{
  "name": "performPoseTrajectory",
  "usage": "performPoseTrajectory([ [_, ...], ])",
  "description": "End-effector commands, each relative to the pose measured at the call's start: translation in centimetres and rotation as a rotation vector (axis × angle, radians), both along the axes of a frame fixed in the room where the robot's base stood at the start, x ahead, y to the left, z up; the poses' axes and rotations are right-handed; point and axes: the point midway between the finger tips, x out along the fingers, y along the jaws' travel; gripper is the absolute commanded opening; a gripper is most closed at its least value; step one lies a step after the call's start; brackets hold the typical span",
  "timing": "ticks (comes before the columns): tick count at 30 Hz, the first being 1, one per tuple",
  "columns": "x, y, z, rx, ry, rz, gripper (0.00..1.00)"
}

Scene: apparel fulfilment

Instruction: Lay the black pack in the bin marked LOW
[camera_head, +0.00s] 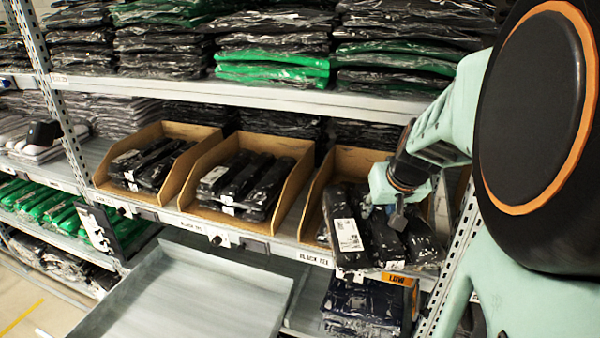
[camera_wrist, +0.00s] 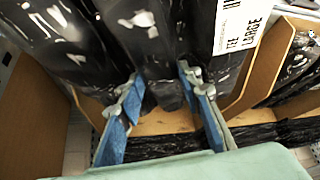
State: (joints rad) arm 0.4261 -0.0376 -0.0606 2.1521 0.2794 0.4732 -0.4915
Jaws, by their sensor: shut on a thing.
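My gripper (camera_head: 397,215) is down over the rightmost cardboard bin (camera_head: 314,205), which has an orange LOW label (camera_head: 393,278) below its front. In the wrist view my gripper (camera_wrist: 160,82) has its two blue fingers on either side of a black plastic-wrapped pack (camera_wrist: 164,92), shut on it. This pack (camera_head: 384,238) lies among other black packs in the bin; I cannot tell whether it rests on the bin floor. A black pack with a white label (camera_head: 347,236) lies beside it on the left in the head view.
Two more cardboard bins with black packs stand to the left, the middle bin (camera_head: 187,193) and the left bin (camera_head: 100,172). An empty grey tray (camera_head: 185,300) is in front of the shelf. A shelf beam (camera_head: 250,93) with stacked packs runs above the bins.

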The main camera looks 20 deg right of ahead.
Motion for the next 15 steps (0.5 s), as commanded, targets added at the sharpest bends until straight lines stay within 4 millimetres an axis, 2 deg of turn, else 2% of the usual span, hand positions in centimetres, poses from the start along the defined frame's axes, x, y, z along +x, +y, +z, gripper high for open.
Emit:
performPoseTrajectory([
  [1,-0.06,-0.01,-0.64,-0.001,-0.003,0.0,0.0],
  [9,-0.09,-0.01,-0.5,-0.001,-0.003,0.0,0.0],
  [15,-0.08,0.0,-1.1,-0.001,-0.003,0.0,0.0],
])
